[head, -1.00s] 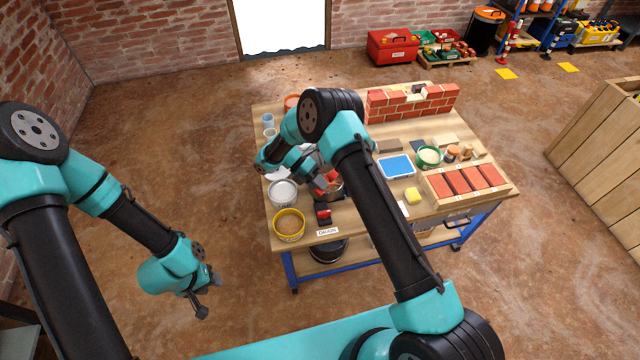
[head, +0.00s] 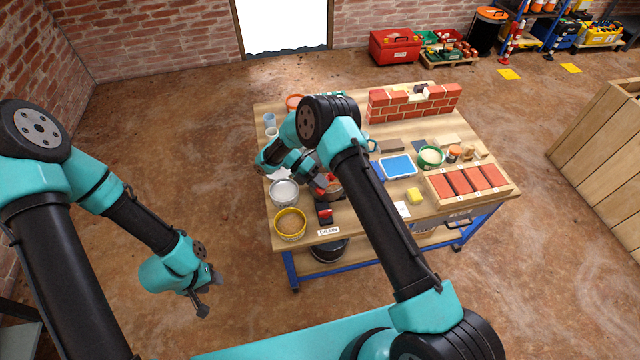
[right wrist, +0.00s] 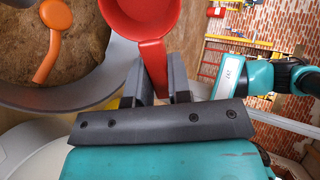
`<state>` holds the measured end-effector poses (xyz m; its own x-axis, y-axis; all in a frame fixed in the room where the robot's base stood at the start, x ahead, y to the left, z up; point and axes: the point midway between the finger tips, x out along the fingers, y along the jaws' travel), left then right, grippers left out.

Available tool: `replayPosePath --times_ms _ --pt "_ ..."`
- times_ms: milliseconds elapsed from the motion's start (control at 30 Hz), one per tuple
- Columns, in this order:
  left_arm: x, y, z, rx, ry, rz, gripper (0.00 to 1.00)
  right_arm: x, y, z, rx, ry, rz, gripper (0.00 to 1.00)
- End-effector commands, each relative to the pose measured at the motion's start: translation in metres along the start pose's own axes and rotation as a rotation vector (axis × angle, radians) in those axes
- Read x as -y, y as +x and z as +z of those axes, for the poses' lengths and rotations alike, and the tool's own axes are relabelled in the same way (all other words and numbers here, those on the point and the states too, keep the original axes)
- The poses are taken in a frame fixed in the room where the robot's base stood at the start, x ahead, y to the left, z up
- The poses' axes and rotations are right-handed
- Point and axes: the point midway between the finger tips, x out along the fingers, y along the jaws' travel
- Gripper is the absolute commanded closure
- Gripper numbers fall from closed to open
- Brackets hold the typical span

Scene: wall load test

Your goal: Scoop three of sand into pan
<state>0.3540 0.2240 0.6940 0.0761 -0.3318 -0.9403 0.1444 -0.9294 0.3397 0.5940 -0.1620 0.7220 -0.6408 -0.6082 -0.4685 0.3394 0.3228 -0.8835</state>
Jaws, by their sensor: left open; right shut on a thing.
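My right gripper (right wrist: 160,95) is shut on the handle of a red scoop (right wrist: 140,25). The scoop's cup is cut off by the top edge of the right wrist view, and its contents cannot be seen. In the head view the right gripper (head: 318,188) is over the table's left part. A grey-rimmed round vessel (right wrist: 60,97) with brown grainy material and an orange tool is left of the scoop in the wrist view. A yellow tub of sand (head: 290,224) stands at the table's front left. My left gripper (head: 204,294) is open and empty, off the table.
A white tub (head: 284,192) stands behind the yellow tub. A black stand with a red part (head: 325,213) is to their right. A blue tray (head: 397,167), green bowl (head: 431,157), yellow sponge (head: 414,195) and brick tray (head: 470,181) are right of my arm. A brick wall piece (head: 412,103) stands behind.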

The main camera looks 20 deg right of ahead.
Motion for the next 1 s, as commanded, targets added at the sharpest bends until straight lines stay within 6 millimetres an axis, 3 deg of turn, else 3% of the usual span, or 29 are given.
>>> replayPosePath --times_ms 567,1000 --pt "0.000 0.000 0.000 0.000 0.000 0.000 0.57 0.002 -0.001 0.000 0.000 0.000 0.001 1.00" --pt "0.000 0.000 0.000 0.000 0.000 0.000 0.57 0.024 -0.013 0.000 0.001 0.001 0.001 1.00"
